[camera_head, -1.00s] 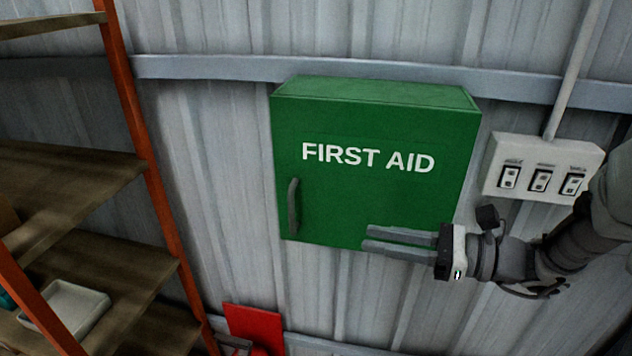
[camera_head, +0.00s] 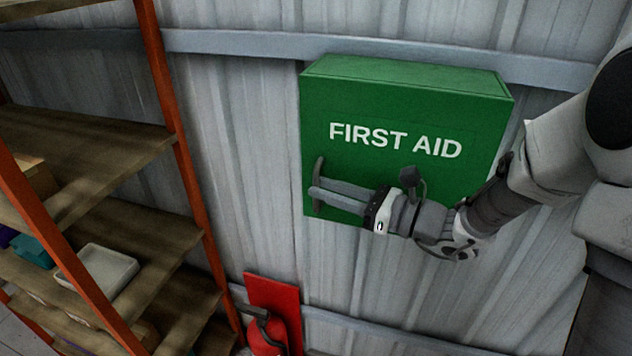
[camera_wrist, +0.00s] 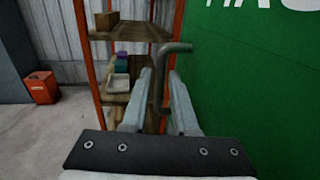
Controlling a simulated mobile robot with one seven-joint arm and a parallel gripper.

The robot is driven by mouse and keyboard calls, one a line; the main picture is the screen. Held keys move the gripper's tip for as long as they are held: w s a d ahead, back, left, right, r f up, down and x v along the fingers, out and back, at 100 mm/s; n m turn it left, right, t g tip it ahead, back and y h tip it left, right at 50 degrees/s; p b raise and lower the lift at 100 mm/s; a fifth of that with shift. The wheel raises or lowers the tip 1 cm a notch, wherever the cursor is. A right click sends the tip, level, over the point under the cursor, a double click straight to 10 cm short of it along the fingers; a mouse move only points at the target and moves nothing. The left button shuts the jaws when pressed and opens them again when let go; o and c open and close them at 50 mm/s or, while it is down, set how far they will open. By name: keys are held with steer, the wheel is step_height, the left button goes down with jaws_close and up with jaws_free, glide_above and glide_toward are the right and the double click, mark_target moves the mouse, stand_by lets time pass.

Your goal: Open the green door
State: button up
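The green door (camera_head: 408,118) is the front of a green first aid box on the metal wall, and it looks shut. Its grey handle (camera_head: 318,182) stands upright near the door's left edge. My gripper (camera_head: 314,197) reaches in from the right, with its fingertips at the handle in the head view. In the wrist view, the handle (camera_wrist: 163,80) shows between my two open fingers (camera_wrist: 163,92), with a gap visible beside it. The door (camera_wrist: 255,100) fills the right side there. I cannot tell whether a finger touches the handle.
A shelf rack with orange posts (camera_head: 170,90) and wooden boards stands left of the box, holding a white tray (camera_head: 97,272). A red extinguisher (camera_head: 267,335) on a red panel is below the box. In the wrist view, a red bin (camera_wrist: 42,87) stands on the floor.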

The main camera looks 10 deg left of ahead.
steer(key=shift+x, duration=1.3)
jaws_close()
stand_by(0.5)
